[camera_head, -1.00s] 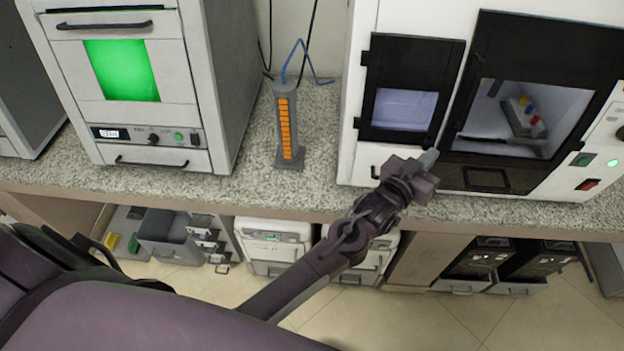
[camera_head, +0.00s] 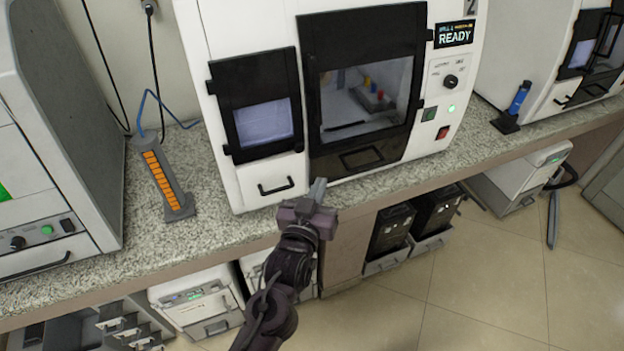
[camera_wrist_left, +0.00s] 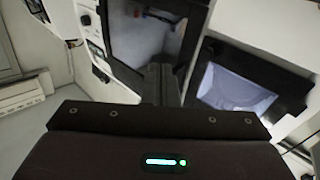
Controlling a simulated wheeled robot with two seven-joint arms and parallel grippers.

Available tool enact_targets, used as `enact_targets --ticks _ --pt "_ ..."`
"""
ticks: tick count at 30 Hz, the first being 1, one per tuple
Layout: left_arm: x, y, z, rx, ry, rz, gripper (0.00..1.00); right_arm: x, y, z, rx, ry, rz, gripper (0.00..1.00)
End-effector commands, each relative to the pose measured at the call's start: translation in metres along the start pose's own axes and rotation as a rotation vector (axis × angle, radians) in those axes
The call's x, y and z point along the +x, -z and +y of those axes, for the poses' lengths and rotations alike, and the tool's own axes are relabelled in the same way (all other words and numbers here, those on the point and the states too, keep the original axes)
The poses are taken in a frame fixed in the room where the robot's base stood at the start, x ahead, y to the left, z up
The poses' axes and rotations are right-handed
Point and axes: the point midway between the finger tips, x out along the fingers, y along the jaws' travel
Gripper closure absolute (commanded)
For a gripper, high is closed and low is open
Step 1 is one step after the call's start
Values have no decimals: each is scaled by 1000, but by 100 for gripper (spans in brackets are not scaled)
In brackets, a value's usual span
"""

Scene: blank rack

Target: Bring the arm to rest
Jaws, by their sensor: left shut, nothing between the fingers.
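My left gripper (camera_head: 318,188) is shut and empty. Its arm comes up from the bottom of the head view, and the fingertips point at the lower front of a white machine (camera_head: 260,180), just below its black-framed door (camera_head: 360,160). I cannot tell whether the tips touch the machine. In the left wrist view the closed fingers (camera_wrist_left: 160,82) point toward the dark door (camera_wrist_left: 130,35), with a lit window (camera_wrist_left: 235,88) to their right. My right gripper is not in view.
The speckled counter (camera_head: 150,240) carries an orange-slotted grey stand (camera_head: 165,180), a grey cabinet (camera_head: 70,130) at left and another white machine (camera_head: 540,60) at right. A blue item in a black holder (camera_head: 515,105) stands between the machines. Boxes sit below; the floor (camera_head: 480,290) is open at right.

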Motion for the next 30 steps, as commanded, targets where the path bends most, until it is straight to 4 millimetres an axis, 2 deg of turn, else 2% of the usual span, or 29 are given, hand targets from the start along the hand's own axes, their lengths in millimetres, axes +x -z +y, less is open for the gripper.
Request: enact_targets --ticks 3,6,12,17,20,23,24,26,27,30 --pt "-16 -3 11 -2 -1 -1 100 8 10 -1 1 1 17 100" --pt "-24 -2 17 -2 -1 0 100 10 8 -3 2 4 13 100" --pt "-29 -1 21 0 0 0 100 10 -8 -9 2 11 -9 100" --pt "-29 -8 20 3 0 -13 100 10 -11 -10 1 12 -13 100" --pt "-29 -38 15 19 2 -69 100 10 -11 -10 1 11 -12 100" --pt "-35 -95 2 44 9 -177 100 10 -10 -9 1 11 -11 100" --pt "-40 -124 -4 54 12 -231 100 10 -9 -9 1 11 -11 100" --pt "-51 -168 -16 69 18 -316 100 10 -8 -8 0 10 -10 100" --pt "-61 -196 -24 78 23 -373 100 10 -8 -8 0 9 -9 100" --pt "-91 -264 -46 95 36 -513 100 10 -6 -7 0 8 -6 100"
